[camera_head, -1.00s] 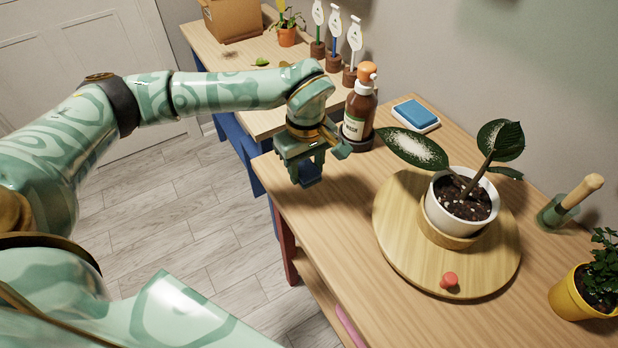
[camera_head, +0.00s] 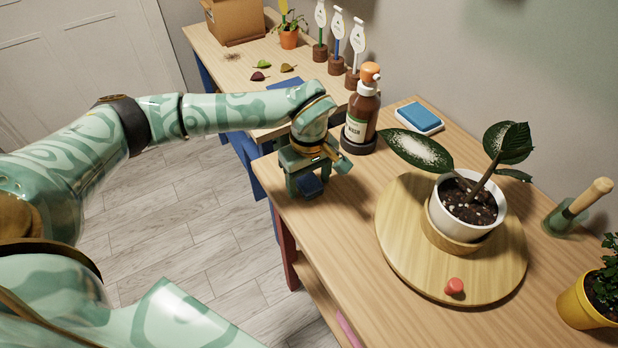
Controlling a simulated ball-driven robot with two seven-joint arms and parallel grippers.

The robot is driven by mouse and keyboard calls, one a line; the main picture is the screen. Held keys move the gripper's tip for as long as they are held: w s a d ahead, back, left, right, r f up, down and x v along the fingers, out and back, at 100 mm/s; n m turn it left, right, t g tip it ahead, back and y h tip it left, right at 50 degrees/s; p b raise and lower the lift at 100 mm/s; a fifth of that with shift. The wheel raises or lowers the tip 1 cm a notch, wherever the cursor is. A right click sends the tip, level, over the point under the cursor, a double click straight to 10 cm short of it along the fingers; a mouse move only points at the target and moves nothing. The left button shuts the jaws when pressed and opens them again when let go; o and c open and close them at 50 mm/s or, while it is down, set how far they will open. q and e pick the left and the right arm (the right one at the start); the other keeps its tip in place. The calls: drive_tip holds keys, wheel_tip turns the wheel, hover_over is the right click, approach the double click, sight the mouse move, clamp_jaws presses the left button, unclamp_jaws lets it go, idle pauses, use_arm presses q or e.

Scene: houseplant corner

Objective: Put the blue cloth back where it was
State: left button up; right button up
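My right gripper is not in view. A large plant leaf (camera_head: 416,149) with white powder on it hangs out from the white pot (camera_head: 468,218).
A brown pump bottle (camera_head: 361,118) stands just right of and behind my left gripper. A blue pad on a white tray (camera_head: 418,116) lies near the wall. A round wooden board (camera_head: 405,255) carries the pot. A flat blue patch (camera_head: 286,83) shows on the far table (camera_head: 215,62).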

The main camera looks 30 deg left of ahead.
sight(309, 181)
use_arm(q)
drive_tip(key=shift+r, duration=0.1)
wheel_tip(309, 181, up, 12)
drive_tip(key=p, duration=0.3)
idle(0.4)
